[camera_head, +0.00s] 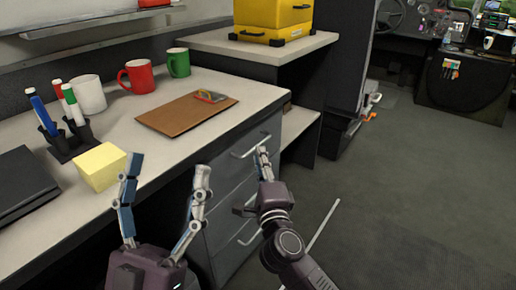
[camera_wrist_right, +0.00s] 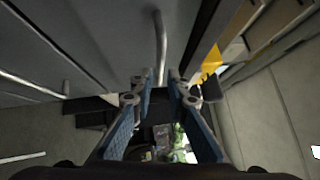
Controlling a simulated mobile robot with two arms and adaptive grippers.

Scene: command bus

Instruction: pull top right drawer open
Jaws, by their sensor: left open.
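The drawer unit under the right end of the counter has a top drawer with a bar handle (camera_head: 250,145). My right gripper (camera_head: 263,155) is at the right part of this handle, with its fingers close together. In the right wrist view the handle (camera_wrist_right: 161,40) runs down between my right fingertips (camera_wrist_right: 160,78). The gap looks narrow; I cannot tell whether both fingers touch the bar. The top drawer looks flush with the unit. My left gripper (camera_head: 165,175) is open and empty in front of the counter edge.
The counter holds a clipboard (camera_head: 185,114), red mug (camera_head: 137,77), green mug (camera_head: 178,62), white cup (camera_head: 88,94), marker holder (camera_head: 70,142) and yellow block (camera_head: 100,166). A yellow case (camera_head: 272,18) stands on the back surface. Floor (camera_head: 400,190) is open on the right.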

